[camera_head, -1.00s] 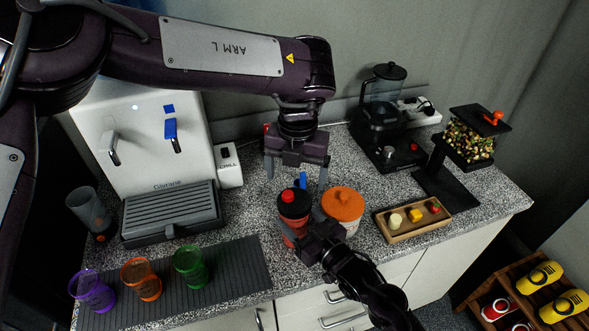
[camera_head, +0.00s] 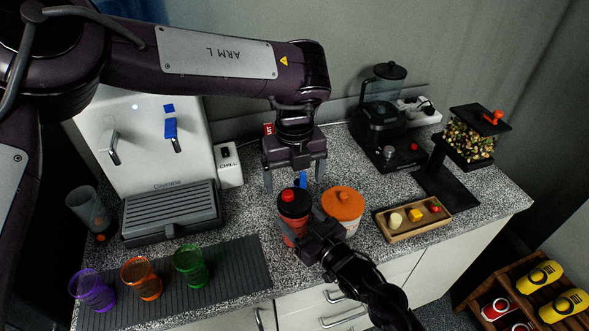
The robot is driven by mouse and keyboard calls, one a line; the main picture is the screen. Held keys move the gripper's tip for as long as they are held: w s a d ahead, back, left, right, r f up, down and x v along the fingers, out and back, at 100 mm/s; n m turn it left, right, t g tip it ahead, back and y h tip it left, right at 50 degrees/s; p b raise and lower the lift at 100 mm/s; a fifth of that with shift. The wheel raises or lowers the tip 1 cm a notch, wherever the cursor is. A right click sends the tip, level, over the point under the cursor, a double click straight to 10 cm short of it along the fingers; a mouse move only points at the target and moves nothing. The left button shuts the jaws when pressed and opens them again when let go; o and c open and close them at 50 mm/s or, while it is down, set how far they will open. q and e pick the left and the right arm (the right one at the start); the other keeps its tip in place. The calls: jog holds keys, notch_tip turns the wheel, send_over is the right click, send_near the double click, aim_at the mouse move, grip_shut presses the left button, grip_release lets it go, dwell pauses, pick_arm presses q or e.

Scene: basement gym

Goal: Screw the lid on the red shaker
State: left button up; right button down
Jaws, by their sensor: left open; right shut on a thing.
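The red shaker (camera_head: 291,234) stands upright on the speckled counter. Its black lid (camera_head: 294,205) with a red cap sits on top of it; how tightly it is seated I cannot tell. My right gripper (camera_head: 303,240) is shut on the red shaker, low on its body, from the front right. My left gripper (camera_head: 295,181) is open and points down just above and behind the lid, its fingers apart and empty.
An orange-lidded container (camera_head: 342,205) stands right beside the shaker. Purple (camera_head: 93,291), orange (camera_head: 142,278) and green (camera_head: 190,265) cups stand on a dark mat at left. A wooden tray (camera_head: 413,230) lies right. A dispenser (camera_head: 145,140) and a blender (camera_head: 386,125) stand behind.

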aim_at(294, 200)
pick_arm(q)
notch_tip(294, 200, down, 6)
jog(key=shift+f, duration=0.1)
dwell(0.4)
jog(key=c, duration=1)
jog(key=o, duration=1.1)
jog(key=shift+o, duration=0.2)
notch_tip(294, 200, up, 12)
